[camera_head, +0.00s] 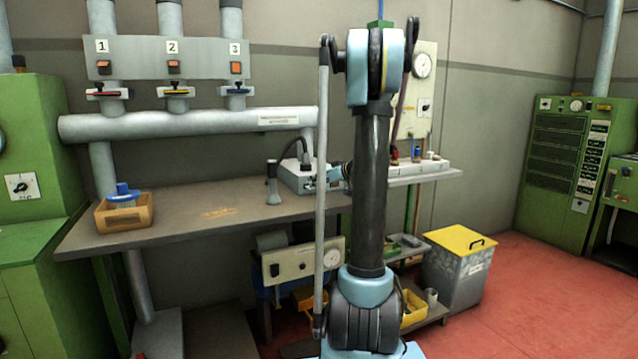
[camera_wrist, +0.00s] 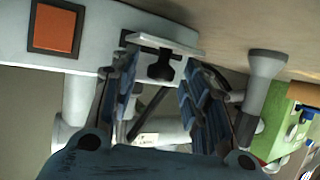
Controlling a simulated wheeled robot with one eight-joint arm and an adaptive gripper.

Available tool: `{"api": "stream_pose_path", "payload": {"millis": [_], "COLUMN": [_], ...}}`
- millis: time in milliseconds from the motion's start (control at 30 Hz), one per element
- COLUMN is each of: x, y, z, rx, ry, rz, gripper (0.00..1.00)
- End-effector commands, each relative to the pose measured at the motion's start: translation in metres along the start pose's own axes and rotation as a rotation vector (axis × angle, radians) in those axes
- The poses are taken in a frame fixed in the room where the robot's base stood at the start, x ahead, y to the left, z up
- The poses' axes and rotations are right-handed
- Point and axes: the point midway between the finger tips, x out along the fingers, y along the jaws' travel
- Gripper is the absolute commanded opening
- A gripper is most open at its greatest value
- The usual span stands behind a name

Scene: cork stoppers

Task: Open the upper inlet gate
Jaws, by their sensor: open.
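A light grey device (camera_head: 296,176) stands on the bench in the head view. The wrist view, which looks upside down, shows its pale body (camera_wrist: 95,35) with an orange square switch. A pale plate (camera_wrist: 185,44) with a black knob (camera_wrist: 160,66) juts from it; this may be the upper inlet gate, but no label shows. My gripper (camera_wrist: 161,80) is open, its blue-grey fingers on either side of the knob. I cannot tell whether they touch it. In the head view my gripper (camera_head: 334,178) is at the device's right side, partly hidden by my arm.
A grey nozzle (camera_head: 272,184) stands left of the device, and also shows in the wrist view (camera_wrist: 268,68). A wooden box (camera_head: 125,216) holds a blue-handled thing on the left of the bench (camera_head: 195,215). Numbered pipes with coloured handles rise behind. The middle of the bench is clear.

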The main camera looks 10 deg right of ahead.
Motion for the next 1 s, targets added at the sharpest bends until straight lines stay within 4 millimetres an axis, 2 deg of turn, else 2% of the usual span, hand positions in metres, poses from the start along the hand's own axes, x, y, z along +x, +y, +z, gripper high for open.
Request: {"api": "stream_pose_path", "payload": {"millis": [200,367,400,667,900,1000], "x": [0.000,0.000,0.000,-0.006,-0.035,-0.041], "y": [0.000,0.000,0.000,-0.002,-0.014,-0.017], "z": [0.000,0.000,0.000,0.003,0.015,0.017], "rx": [0.000,0.000,0.000,0.001,0.001,0.000], "ry": [0.000,0.000,0.000,0.000,-0.001,-0.001], "rz": [0.000,0.000,0.000,0.002,0.004,0.003], "gripper": [0.41,0.04,0.00,0.00,0.00,0.00]}}
